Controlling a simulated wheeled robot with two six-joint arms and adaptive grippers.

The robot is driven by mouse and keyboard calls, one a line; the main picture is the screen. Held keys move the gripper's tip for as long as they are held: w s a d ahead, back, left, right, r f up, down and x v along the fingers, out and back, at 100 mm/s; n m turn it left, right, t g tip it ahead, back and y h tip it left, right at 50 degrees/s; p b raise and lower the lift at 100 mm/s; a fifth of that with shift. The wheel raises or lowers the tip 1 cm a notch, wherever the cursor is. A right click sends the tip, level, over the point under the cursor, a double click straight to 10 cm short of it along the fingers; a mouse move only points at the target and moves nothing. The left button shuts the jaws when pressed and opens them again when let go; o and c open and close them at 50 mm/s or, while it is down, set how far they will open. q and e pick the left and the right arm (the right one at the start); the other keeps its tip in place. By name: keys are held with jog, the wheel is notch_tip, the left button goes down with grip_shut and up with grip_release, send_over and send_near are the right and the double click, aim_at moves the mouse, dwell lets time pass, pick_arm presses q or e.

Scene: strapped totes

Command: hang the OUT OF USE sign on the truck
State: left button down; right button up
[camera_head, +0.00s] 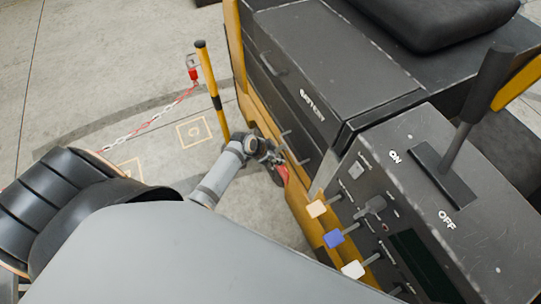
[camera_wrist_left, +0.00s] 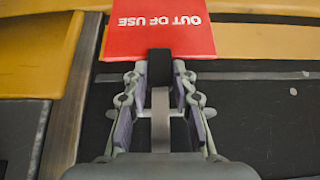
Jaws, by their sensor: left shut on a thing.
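The red OUT OF USE sign (camera_wrist_left: 160,38) shows in the left wrist view at the top, its white lettering upside down. In the head view only a small red part of it (camera_head: 284,173) shows beside the truck. My left gripper (camera_wrist_left: 160,82) is shut on the sign at its near edge, where a dark upright piece lies between the fingers. In the head view my left gripper (camera_head: 272,158) is close to the side of the truck (camera_head: 335,70), a black and yellow machine. I cannot tell whether the sign touches the truck. My right gripper is not in view.
A yellow post (camera_head: 211,90) with a red and white chain (camera_head: 150,123) stands left. Floor between post and arm is open.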

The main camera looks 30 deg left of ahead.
pick_arm(q)
jog(key=shift+w+d+f+b, duration=0.55)
jog(key=shift+w+f+b, duration=0.2)
jog(key=shift+b, duration=0.15)
jog(key=shift+w+d+f+b, duration=0.5)
jog(key=shift+w+f+b, duration=0.15)
jog(key=shift+b, duration=0.25)
